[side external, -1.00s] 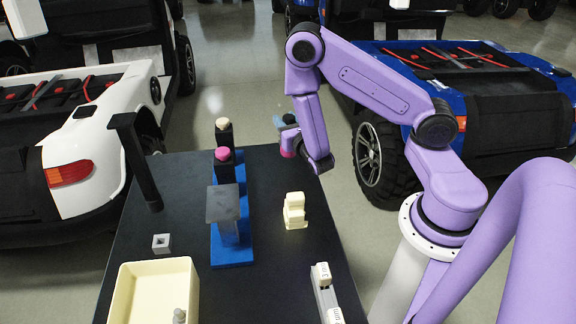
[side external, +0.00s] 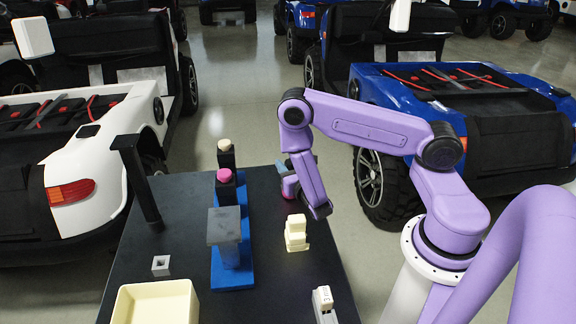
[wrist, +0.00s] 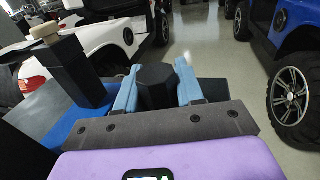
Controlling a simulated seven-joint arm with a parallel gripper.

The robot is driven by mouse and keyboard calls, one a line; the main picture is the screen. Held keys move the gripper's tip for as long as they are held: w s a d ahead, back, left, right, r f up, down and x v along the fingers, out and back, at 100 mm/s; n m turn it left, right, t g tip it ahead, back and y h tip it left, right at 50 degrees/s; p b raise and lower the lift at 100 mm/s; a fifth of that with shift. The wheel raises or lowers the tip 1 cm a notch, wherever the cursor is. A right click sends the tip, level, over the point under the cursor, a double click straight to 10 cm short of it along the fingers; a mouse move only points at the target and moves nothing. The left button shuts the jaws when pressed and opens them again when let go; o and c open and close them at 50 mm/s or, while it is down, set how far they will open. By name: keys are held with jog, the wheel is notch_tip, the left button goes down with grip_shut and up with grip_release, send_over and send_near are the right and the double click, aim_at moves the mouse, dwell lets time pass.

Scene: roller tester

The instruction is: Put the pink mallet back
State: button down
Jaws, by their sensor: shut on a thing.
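My gripper (wrist: 158,88) has light blue fingers shut on a black many-sided block (wrist: 156,84). I cannot tell whether this block is part of the pink mallet. In the side view my gripper (side external: 283,171) is over the far right of the table, partly hidden by my wrist, with a pink patch (side external: 289,187) beside it. A pink knob (side external: 225,176) tops a black post on the blue base (side external: 232,279), left of my gripper. Behind it stands a black post with a cream top (side external: 225,146), also ahead-left in the wrist view (wrist: 44,30).
On the dark table (side external: 186,248) stand a tall black post (side external: 137,180), a grey plate (side external: 224,225) on the blue base, a small grey square block (side external: 161,265), a cream tray (side external: 122,300), a cream stepped block (side external: 296,232) and a white device (side external: 323,299). Cars stand beyond.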

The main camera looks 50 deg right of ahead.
jog(key=c, duration=0.7)
grip_release()
jog(key=shift+f, duration=0.15)
